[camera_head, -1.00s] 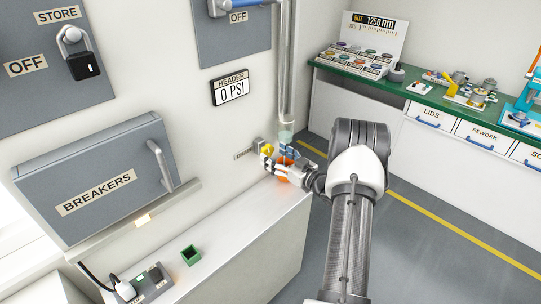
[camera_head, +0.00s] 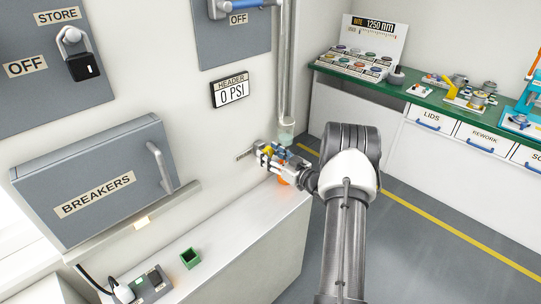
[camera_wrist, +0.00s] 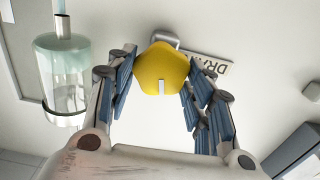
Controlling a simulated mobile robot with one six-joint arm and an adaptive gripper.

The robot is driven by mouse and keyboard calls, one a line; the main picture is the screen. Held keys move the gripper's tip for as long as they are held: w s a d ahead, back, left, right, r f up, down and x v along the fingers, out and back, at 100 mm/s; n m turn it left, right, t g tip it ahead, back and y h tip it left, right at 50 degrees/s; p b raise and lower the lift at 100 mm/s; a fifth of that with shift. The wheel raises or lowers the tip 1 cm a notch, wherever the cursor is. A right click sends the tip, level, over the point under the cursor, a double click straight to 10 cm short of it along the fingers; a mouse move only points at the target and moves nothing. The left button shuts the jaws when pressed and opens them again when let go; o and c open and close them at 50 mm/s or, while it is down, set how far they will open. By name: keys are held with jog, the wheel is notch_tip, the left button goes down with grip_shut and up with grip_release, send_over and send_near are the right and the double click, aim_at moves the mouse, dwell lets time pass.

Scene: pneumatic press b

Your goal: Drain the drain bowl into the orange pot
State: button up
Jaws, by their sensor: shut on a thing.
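The clear drain bowl (camera_head: 286,131) hangs under the grey pipe; it also shows at the left of the wrist view (camera_wrist: 62,72), with pale greenish liquid or tint inside. A yellow drain knob (camera_wrist: 160,68) with a white mark sits on the wall beside the "DRAIN" label. My gripper (camera_head: 267,152) is shut on the yellow knob, with a finger on each side of it in the wrist view (camera_wrist: 163,58). The orange pot (camera_head: 284,181) stands on the white ledge below my gripper, partly hidden by it. The pot's inside is not visible.
The header display (camera_head: 231,92) reads 0 PSI. The breakers box (camera_head: 96,178) juts from the wall at left. A small green open box (camera_head: 190,258) and a grey switch box (camera_head: 150,284) sit on the ledge (camera_head: 245,232). A green bench stands at right.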

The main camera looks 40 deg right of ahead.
jog(key=c, duration=0.3)
jog(key=shift+n, duration=0.3)
jog(key=n+b, duration=0.4)
jog(key=shift+a+f, duration=0.1)
jog(key=shift+f, duration=0.1)
jog(key=shift+a+r+n+b, duration=0.15)
jog(key=shift+n+b, duration=0.6)
jog(key=shift+n, duration=1.35)
jog(key=o, duration=1)
